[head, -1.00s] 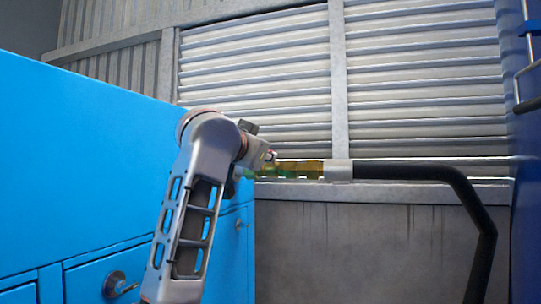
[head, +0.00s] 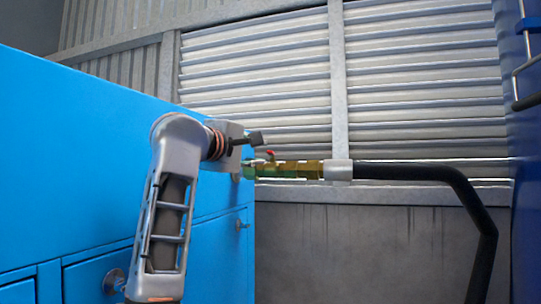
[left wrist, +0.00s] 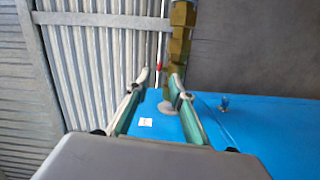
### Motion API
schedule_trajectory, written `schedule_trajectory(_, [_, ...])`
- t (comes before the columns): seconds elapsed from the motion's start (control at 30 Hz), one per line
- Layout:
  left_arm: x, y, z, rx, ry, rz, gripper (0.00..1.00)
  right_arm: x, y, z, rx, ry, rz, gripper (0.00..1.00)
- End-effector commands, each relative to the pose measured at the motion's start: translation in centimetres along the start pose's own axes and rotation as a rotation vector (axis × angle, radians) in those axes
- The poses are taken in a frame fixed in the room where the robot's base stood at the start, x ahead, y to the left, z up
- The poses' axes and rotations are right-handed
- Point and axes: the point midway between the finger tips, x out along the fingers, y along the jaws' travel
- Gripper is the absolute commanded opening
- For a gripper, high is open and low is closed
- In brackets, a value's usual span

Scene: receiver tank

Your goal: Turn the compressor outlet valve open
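The brass outlet valve (head: 290,169) sticks out sideways from the end of the blue compressor cabinet, with a pale collar (head: 338,170) and a black hose after it. Its small red handle (head: 270,155) shows just above the valve body near the cabinet. In the left wrist view the brass fittings (left wrist: 180,40) run down to the blue face, and the red handle (left wrist: 160,64) shows between the fingers. My left gripper (left wrist: 158,82) is open, its fingers apart around the handle area; contact cannot be told. In the head view my left gripper (head: 250,150) is at the cabinet corner. My right gripper is out of view.
The blue cabinet (head: 90,160) fills the left, with key-like latches (head: 114,282) on its doors. The black hose (head: 420,173) runs right and bends down. A louvred metal wall (head: 255,80) is behind. A dark blue structure (head: 525,150) stands at the right edge.

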Motion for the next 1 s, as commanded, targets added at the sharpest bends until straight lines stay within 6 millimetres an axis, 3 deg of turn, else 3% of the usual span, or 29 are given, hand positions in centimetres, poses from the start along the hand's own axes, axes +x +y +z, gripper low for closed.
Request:
schedule_trajectory(0.23, [0.4,0.1,-0.1,-0.129,-0.011,0.004,0.22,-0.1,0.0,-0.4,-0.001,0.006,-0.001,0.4])
schedule_trajectory(0.43, [3.0,0.2,-0.2,-0.128,-0.008,0.002,0.22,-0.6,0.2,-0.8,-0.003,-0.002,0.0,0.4])
schedule_trajectory(0.7, [6.6,0.2,-0.1,-0.127,-0.009,0.002,0.22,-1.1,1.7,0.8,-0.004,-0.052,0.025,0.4])
schedule_trajectory(1.0, [7.8,0.1,-0.1,-0.125,-0.009,0.005,0.22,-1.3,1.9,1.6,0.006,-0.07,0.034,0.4])
